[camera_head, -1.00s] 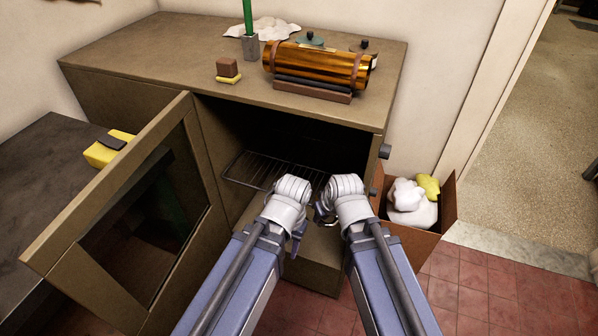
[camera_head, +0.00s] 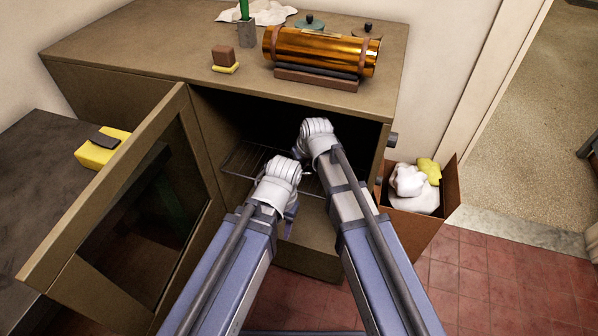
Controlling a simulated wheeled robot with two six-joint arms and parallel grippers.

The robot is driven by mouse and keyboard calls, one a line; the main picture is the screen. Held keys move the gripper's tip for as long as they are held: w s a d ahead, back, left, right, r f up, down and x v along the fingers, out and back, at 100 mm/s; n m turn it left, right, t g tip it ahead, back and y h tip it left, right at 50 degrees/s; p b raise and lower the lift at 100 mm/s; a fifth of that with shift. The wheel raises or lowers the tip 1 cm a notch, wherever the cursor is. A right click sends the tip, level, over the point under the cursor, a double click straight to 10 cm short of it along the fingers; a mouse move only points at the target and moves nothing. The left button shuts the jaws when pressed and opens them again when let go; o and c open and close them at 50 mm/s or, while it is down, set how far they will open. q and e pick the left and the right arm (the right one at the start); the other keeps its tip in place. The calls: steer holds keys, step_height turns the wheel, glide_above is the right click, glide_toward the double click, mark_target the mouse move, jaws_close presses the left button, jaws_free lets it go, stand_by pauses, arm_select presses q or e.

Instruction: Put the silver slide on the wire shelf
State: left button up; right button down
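The wire shelf (camera_head: 240,160) is a dark metal rack inside the open cabinet (camera_head: 225,117); my arms cover part of it. My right gripper (camera_head: 317,132) reaches into the cabinet opening above the right part of the shelf. Its fingers are hidden behind its own white wrist. My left gripper (camera_head: 290,212) is in front of the cabinet, at the shelf's front edge; its fingers are mostly hidden by the wrist. I cannot see the silver slide in the current view. Whether either gripper is open or shut does not show.
The cabinet door (camera_head: 110,200) stands open at the left. On the cabinet top are a brass cylinder (camera_head: 318,52) on a cradle, a brown block (camera_head: 223,55) on a yellow pad, and a white cloth (camera_head: 268,12). A box (camera_head: 411,225) with white rags stands at the right.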

mark_target(302, 171)
steer(key=shift+f+b, duration=1.6)
steer(key=shift+f, duration=0.15)
steer(key=shift+f, duration=0.2)
steer(key=c, duration=0.8)
jaws_free()
steer(key=shift+r, duration=0.1)
